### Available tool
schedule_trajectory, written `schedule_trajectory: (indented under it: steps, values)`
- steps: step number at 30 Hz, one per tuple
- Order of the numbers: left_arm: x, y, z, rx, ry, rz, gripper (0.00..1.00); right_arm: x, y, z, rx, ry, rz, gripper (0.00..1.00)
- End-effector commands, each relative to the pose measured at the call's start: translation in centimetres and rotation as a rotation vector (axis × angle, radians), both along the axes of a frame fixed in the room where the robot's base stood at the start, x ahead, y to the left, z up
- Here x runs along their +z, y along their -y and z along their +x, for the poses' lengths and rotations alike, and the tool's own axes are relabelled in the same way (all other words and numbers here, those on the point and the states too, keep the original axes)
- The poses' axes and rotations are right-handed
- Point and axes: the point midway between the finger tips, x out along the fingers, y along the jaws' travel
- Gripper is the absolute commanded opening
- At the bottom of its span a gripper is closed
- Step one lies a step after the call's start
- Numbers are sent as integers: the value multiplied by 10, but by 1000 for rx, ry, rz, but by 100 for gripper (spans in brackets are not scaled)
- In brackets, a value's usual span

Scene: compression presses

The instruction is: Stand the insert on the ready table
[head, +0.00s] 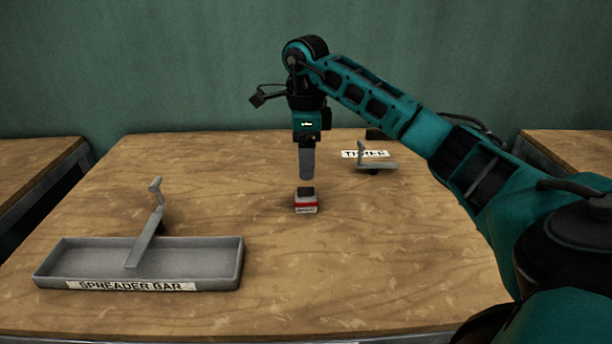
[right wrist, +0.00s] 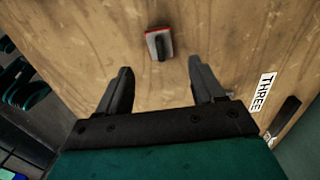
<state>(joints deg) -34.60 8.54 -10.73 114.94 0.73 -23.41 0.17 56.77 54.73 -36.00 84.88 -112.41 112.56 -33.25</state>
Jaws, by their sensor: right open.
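A small block with a dark top and a red and white labelled side (head: 306,201), which I take for the insert, stands on the wooden table (head: 400,260). Its label is too small to read surely. My right gripper (head: 306,176) points down just above it, apart from it. In the right wrist view the block (right wrist: 159,43) lies ahead of the open, empty fingers (right wrist: 160,66), between their lines. My left gripper is not in view.
A grey tray labelled SPREADER BAR (head: 215,270) is at the front left, with a grey handled bar (head: 147,238) leaning across it. A grey stand (head: 376,165) is right of the block, by a sign reading THREE (right wrist: 263,91). The front right table is clear.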

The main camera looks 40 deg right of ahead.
Motion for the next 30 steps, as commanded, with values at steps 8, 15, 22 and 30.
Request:
schedule_trajectory:
  steps: [8, 15, 22, 30]
  values:
    - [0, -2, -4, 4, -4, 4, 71, 33, 0, 0, -1, 1, -1, 68]
    - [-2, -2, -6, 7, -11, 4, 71, 34, 0, 0, -1, -1, -1, 68]
    - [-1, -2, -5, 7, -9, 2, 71, 33, 0, 0, -1, 0, 0, 68]
    - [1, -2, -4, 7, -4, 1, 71, 33, 0, 0, -1, -1, -1, 68]
